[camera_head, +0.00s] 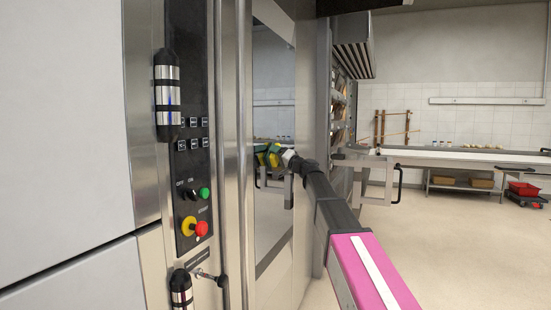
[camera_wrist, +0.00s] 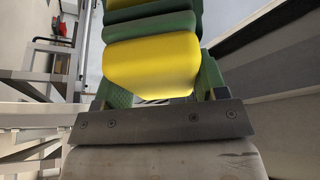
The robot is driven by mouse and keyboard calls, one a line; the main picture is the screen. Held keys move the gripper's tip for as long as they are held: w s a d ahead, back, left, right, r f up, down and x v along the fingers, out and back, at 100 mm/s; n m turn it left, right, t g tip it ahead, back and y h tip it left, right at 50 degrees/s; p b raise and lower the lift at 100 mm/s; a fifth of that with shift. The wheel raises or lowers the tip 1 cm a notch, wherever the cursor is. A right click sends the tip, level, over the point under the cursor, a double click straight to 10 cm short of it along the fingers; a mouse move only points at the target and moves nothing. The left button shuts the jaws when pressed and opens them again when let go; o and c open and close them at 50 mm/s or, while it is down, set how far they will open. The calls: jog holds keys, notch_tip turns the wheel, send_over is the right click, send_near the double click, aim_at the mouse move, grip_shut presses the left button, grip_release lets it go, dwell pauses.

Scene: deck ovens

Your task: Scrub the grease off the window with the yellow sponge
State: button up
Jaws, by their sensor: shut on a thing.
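The yellow sponge (camera_wrist: 150,68) has a green face on its far side. My gripper (camera_wrist: 162,88) is shut on it, with green fingers on either side. In the head view, my gripper (camera_head: 287,157) holds the sponge (camera_head: 275,154) at the window (camera_head: 272,95), a tall reflective pane in the steel oven door. A mirrored yellow and green shape meets the sponge's green face, so the sponge is at or very close to the glass. I cannot tell whether it touches. No grease can be made out on the visible glass.
A long worktable (camera_head: 460,155) and a red crate (camera_head: 523,188) are at the back right. The floor (camera_head: 460,250) on the right is clear.

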jog(key=shift+w+d, duration=0.35)
jog(key=shift+w, duration=0.5)
jog(key=shift+w+d, duration=0.3)
jog(key=shift+w, duration=0.5)
jog(key=shift+w+d, duration=0.35)
jog(key=shift+w, duration=0.5)
jog(key=w+d, duration=0.2)
jog(key=w, duration=0.4)
jog(key=shift+w, duration=0.2)
jog(key=shift+s+d, duration=0.1)
jog(key=shift+s+a, duration=0.55)
jog(key=shift+s, duration=1.05)
jog(key=shift+s+a, duration=0.6)
jog(key=shift+s, duration=1)
jog(key=shift+s+a, duration=0.55)
jog(key=shift+s, duration=1.05)
jog(key=shift+s+a, duration=0.35)
jog(key=shift+s, duration=0.45)
jog(key=shift+s+a, duration=0.35)
jog(key=shift+s, duration=0.4)
